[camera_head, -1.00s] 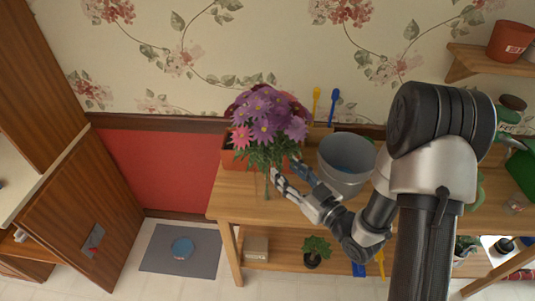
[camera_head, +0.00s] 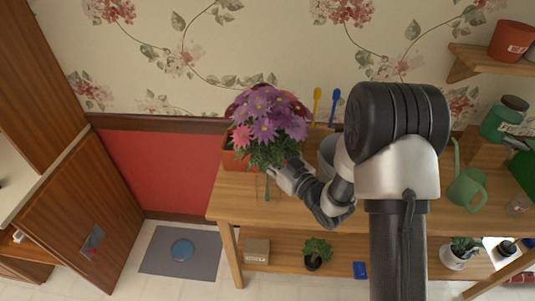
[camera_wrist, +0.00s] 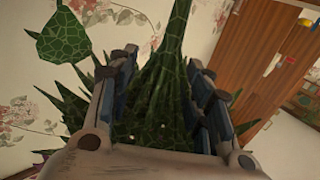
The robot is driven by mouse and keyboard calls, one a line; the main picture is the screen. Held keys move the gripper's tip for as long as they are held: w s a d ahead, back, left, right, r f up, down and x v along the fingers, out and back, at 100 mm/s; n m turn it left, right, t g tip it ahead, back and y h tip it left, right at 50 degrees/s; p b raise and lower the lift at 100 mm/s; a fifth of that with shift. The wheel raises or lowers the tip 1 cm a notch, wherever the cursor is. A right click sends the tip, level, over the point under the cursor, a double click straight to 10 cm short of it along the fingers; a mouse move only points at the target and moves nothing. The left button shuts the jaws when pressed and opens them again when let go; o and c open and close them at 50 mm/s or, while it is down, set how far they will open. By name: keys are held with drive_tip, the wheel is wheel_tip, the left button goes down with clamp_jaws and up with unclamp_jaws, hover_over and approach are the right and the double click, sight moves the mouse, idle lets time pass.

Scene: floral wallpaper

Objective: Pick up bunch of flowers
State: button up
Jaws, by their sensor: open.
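The bunch of flowers (camera_head: 266,115), purple and pink with green leaves and stems, stands at the left end of the wooden table. My gripper (camera_head: 276,170) is at the lower part of the bunch, partly hidden by its leaves. In the wrist view the green stems (camera_wrist: 172,85) run between the two open fingers of my gripper (camera_wrist: 168,100). Gaps show between stems and fingers. A clear vessel around the lower stems is faintly visible in the head view.
A terracotta planter (camera_head: 232,152) is just behind and left of the bunch. A grey bucket (camera_head: 326,150) is partly hidden behind my arm. A green watering can (camera_head: 467,188) stands to the right on the table (camera_head: 230,195).

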drive_tip(key=shift+c, duration=0.4)
clamp_jaws()
